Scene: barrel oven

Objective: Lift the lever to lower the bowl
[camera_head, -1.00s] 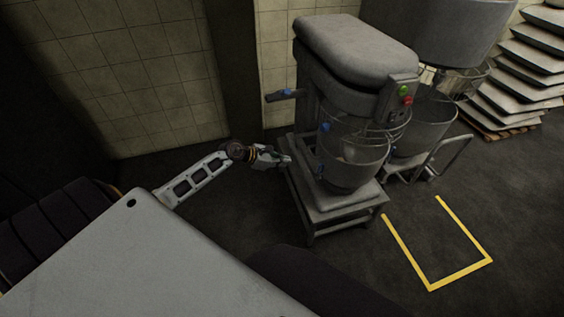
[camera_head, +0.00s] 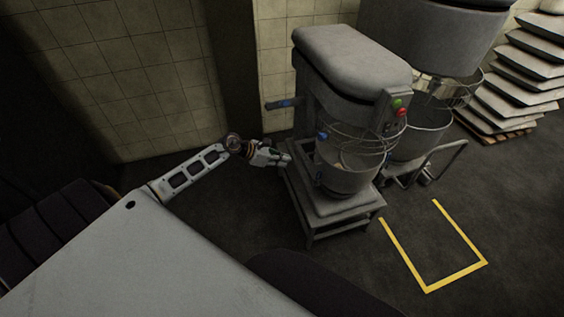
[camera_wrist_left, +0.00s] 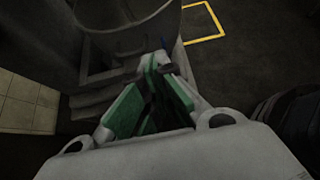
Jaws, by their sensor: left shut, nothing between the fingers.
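The grey mixer (camera_head: 350,60) stands on a low stand. Its lever (camera_head: 282,104), with a blue grip, sticks out to the left from its upper body. The metal bowl (camera_head: 347,178) hangs at the front under a wire guard. My left gripper (camera_head: 287,160) is shut and empty, below the lever and left of the bowl, close to the stand's left edge. I cannot tell whether it touches the stand. Its closed fingers with green pads (camera_wrist_left: 160,62) also show in the left wrist view, near a large grey rounded surface. My right gripper is not in view.
A larger mixer (camera_head: 430,40) with its own bowl stands behind to the right, beside a low trolley (camera_head: 430,170). Stacked trays (camera_head: 515,85) are at the far right. A dark post (camera_head: 238,70) and tiled wall are behind. Floor by the yellow marking (camera_head: 460,275) is clear.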

